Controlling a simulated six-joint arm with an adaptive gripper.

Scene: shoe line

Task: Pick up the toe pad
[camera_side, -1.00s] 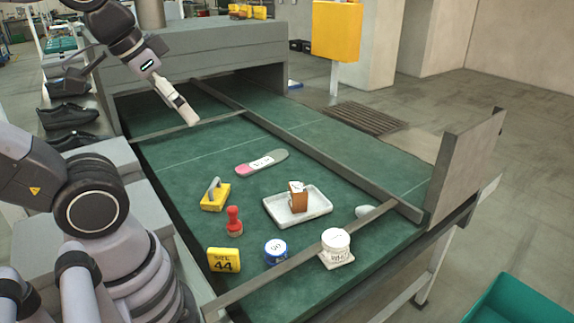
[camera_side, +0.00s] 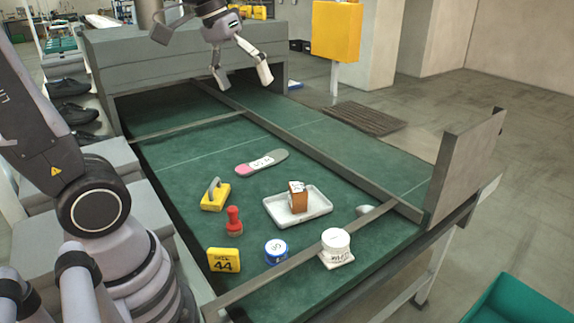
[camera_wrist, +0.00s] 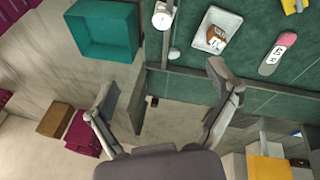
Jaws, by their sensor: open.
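I cannot tell for sure which thing is the toe pad. A small pale grey rounded piece (camera_side: 365,210) lies at the front right of the green belt, partly hidden by the crossbar. A flat pink and grey insole shape (camera_side: 262,163) with a white label lies mid-belt; it also shows in the wrist view (camera_wrist: 277,53). My gripper (camera_side: 243,78) is open and empty, high above the far end of the belt, away from both pieces. Its spread fingers (camera_wrist: 163,85) show in the wrist view with nothing between them.
A white tray (camera_side: 320,209) holds a brown block (camera_side: 297,197). Around it stand a yellow handled tool (camera_side: 215,196), red stamp (camera_side: 234,222), yellow "44" block (camera_side: 223,260), blue tin (camera_side: 276,251) and white jar (camera_side: 336,243). Metal rails (camera_side: 320,150) edge the belt. The far belt is clear.

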